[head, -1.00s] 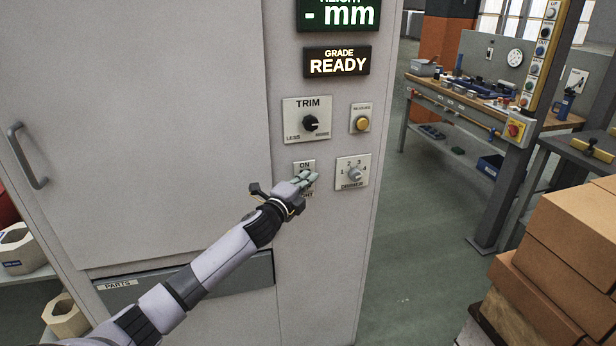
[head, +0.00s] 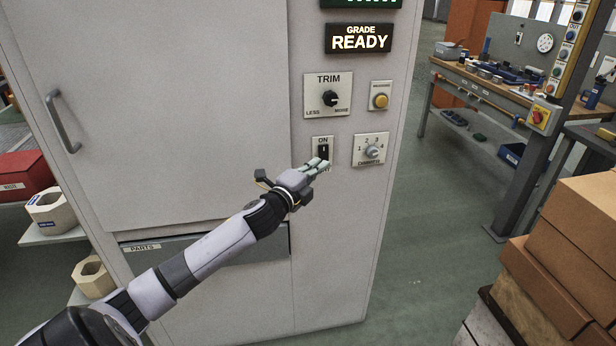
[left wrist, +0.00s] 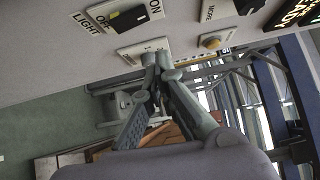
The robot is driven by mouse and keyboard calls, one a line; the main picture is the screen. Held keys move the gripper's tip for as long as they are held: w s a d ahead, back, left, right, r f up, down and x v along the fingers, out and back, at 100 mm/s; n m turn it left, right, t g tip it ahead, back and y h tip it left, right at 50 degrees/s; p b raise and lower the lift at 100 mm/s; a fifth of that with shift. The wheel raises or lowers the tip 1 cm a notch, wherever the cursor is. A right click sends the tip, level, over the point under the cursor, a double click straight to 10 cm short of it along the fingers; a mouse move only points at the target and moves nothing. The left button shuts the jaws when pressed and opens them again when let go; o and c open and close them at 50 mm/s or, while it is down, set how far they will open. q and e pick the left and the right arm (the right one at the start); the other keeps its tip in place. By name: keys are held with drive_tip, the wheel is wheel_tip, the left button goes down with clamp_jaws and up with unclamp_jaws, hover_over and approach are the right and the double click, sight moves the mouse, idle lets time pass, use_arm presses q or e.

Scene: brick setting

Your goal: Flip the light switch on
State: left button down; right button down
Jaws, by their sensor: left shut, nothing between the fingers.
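The light switch (head: 323,152) is a black rocker on a small pale plate marked ON at its top, on the grey cabinet's front panel. In the left wrist view the switch (left wrist: 128,18) shows at the top, between the words LIGHT and ON. I cannot tell surely which way the rocker is tipped. My left gripper (head: 320,164) is shut and empty, its fingertips in front of the plate's lower edge and covering part of the lower label. In the left wrist view the left gripper's fingertips (left wrist: 158,60) meet beside the switch; contact is not clear. My right gripper is not in view.
A trim knob (head: 330,98) and a yellow button (head: 380,101) are above. Stacked cardboard boxes (head: 580,235) stand at the right, and a workbench (head: 480,92) is behind. Open floor lies between cabinet and boxes.

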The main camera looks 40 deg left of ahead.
use_arm(q)
drive_tip(key=shift+s+d+r+b, duration=0.15)
drive_tip(key=shift+s+r, duration=0.05)
drive_tip(key=shift+s, duration=0.95)
drive_tip(key=shift+s+d+r+b, duration=0.15)
drive_tip(key=shift+s, duration=1)
drive_tip(key=shift+f, duration=0.1)
